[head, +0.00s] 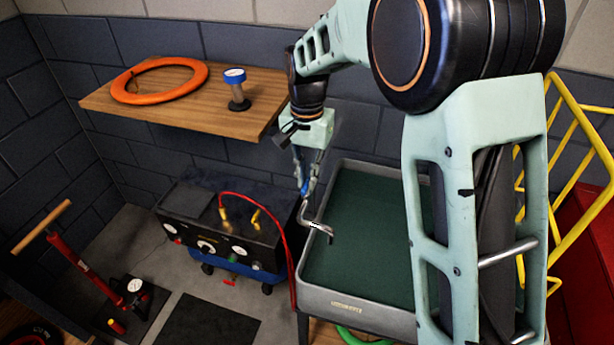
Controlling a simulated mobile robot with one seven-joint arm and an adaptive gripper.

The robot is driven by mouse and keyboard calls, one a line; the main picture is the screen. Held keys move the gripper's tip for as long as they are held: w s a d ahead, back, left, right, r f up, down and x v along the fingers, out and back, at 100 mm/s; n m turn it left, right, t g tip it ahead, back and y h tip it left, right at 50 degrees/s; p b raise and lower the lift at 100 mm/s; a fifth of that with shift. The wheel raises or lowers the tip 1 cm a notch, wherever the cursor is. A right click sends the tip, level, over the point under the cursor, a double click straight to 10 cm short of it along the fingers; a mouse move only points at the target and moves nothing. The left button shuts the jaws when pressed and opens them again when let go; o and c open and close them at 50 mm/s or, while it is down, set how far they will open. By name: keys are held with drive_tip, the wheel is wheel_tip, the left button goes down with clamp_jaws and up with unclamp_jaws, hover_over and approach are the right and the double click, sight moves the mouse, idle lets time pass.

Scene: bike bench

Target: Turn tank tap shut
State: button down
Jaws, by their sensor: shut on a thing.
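The tank (356,313) is a grey, open-topped basin with a dark green inside, standing right of the compressor. The tap (316,224) is a bent silver pipe at the tank's left side, its spout reaching over the basin. A small blue part, which looks like the tap's handle, shows between my fingertips above the pipe. My gripper (305,188) points down and is shut on this blue part. The fingers hide much of it, so its exact angle cannot be told. I cannot tell whether water runs from the spout.
A black and blue compressor (215,238) with a red hose (287,235) stands left of the tank. A wooden shelf (190,112) holds an orange ring (160,64) and a gauge (238,92). A red floor pump (75,257) stands left. A yellow rack (567,100) is at right.

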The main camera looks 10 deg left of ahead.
sight(307, 182)
drive_tip(key=c, duration=2)
unclamp_jaws()
drive_tip(key=shift+c, duration=0.2)
wheel_tip(307, 182, up, 12)
